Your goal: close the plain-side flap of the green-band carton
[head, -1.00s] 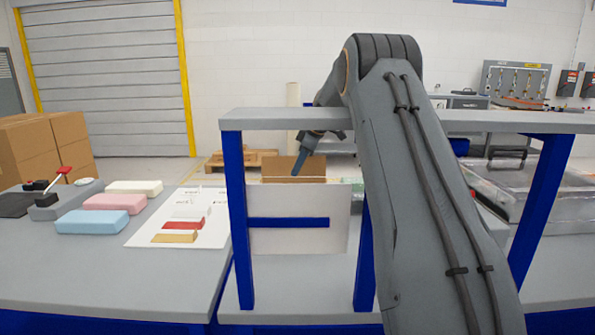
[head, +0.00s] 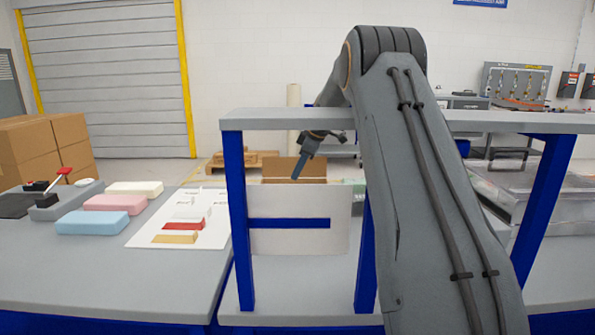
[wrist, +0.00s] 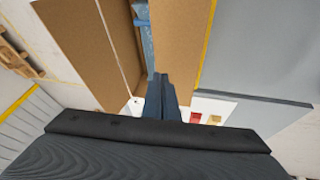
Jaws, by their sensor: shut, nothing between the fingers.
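A carton with a white front panel (head: 275,240) crossed by a blue band (head: 288,223) stands under the raised shelf in the head view. No green band shows. A brown cardboard flap (head: 283,168) stands up at its top. My gripper (head: 296,177) is shut and empty, its tip in front of this flap. In the wrist view two brown cardboard flaps, one at left (wrist: 85,45) and one at right (wrist: 188,40), stand either side of a narrow opening with something blue inside. My shut fingers (wrist: 160,82) point at this gap; contact cannot be told.
The grey shelf (head: 285,118) on blue posts (head: 238,215) frames the carton closely. On the left table are blue (head: 92,220), pink (head: 115,202) and cream (head: 135,188) blocks and a white sheet (head: 150,238) with small pieces. Brown boxes (head: 28,152) stand at far left.

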